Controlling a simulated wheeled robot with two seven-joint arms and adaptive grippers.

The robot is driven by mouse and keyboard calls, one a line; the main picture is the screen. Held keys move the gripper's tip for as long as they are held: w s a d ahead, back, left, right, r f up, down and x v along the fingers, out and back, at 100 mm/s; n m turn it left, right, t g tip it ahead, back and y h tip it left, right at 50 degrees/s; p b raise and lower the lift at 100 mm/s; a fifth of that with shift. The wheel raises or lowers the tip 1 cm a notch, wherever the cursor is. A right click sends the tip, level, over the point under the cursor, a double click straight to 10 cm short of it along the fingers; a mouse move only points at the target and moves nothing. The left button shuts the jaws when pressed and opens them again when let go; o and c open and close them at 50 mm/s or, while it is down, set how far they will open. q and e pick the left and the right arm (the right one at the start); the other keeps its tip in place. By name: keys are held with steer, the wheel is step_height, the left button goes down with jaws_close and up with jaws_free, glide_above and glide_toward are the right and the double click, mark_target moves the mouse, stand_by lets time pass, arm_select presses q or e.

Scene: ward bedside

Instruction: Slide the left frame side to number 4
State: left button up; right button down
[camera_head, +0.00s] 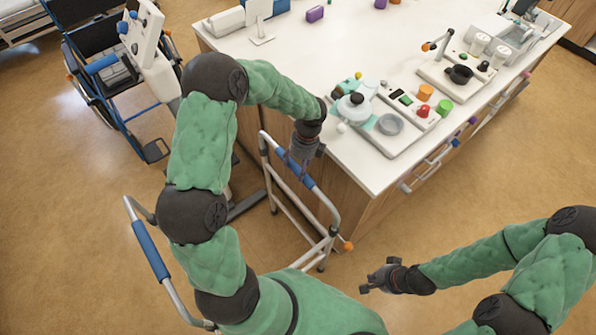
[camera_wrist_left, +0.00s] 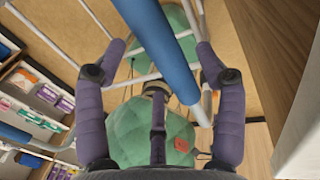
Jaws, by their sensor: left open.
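A metal walking frame shows in the head view. One frame side with a blue grip (camera_head: 295,168) stands by the counter's corner. The other side, with a blue grip (camera_head: 150,250), is at lower left. My left gripper (camera_head: 302,158) is at the counter-side grip, pointing down. In the left wrist view its open fingers (camera_wrist_left: 160,52) lie on either side of a blue bar (camera_wrist_left: 160,45), with gaps to it. Whether they reach its height is unclear. My right gripper (camera_head: 376,277) is open and empty over the floor. I can read no number 4 on the frame.
A white counter (camera_head: 360,170) stands close beside the frame, with a tray of jars and blocks (camera_head: 395,130) near its corner. A wheelchair (camera_head: 105,80) is at upper left. The floor (camera_head: 75,235) at lower left is clear. Shelves with boxes (camera_wrist_left: 40,105) show in the wrist view.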

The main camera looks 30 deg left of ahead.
arm_select(q)
steer(key=shift+s+f, duration=0.15)
steer(key=shift+f, duration=0.95)
jaws_close()
step_height(320, 180, up, 8)
steer(key=p, duration=0.6)
steer(key=shift+a+p, duration=0.1)
steer(key=shift+p, duration=0.25)
steer(key=shift+f, duration=0.2)
jaws_free()
